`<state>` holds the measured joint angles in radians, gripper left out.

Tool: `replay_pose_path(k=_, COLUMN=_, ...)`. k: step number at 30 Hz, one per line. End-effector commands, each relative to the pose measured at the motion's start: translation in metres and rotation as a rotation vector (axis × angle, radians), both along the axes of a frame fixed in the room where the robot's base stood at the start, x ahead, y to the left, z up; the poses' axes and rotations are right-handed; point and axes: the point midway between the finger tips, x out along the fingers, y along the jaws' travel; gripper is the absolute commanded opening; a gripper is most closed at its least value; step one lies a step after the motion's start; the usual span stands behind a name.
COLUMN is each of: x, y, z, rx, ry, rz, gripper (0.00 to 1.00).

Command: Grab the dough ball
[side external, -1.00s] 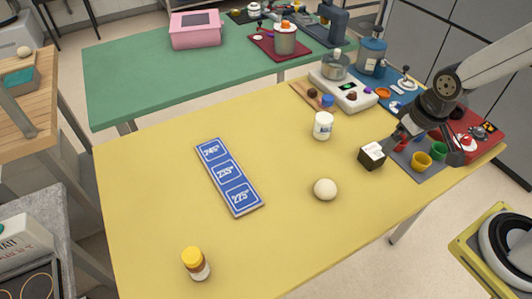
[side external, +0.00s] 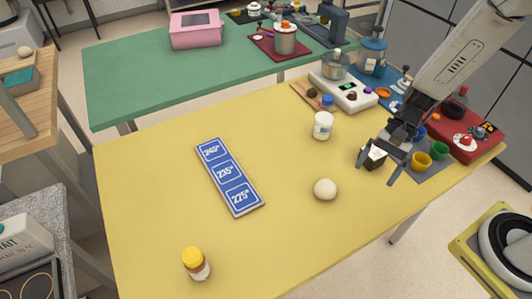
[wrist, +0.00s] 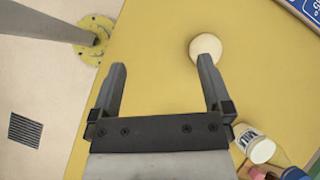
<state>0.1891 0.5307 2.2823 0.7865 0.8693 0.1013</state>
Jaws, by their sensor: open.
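The dough ball (side external: 325,189) is a pale cream sphere resting on the yellow table (side external: 150,200). My gripper (side external: 376,168) is above the table to the right of the ball, apart from it, with jaws open and empty.
A small black box with a white top (side external: 373,158) stands right beside my gripper, partly hidden. Coloured cups (side external: 421,161) sit at right. Table around the ball is clear.

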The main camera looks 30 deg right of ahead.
Motion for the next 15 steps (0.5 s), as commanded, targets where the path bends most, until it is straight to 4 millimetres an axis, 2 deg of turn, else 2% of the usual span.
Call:
replay_pose_path(k=9, x=0.039, y=0.014, z=-0.020, rx=0.321, ry=0.211, rz=-0.401, gripper=1.00)
replay_pose_path(k=15, x=0.060, y=0.013, z=-0.026, rx=0.453, ry=0.267, rz=-0.556, gripper=1.00)
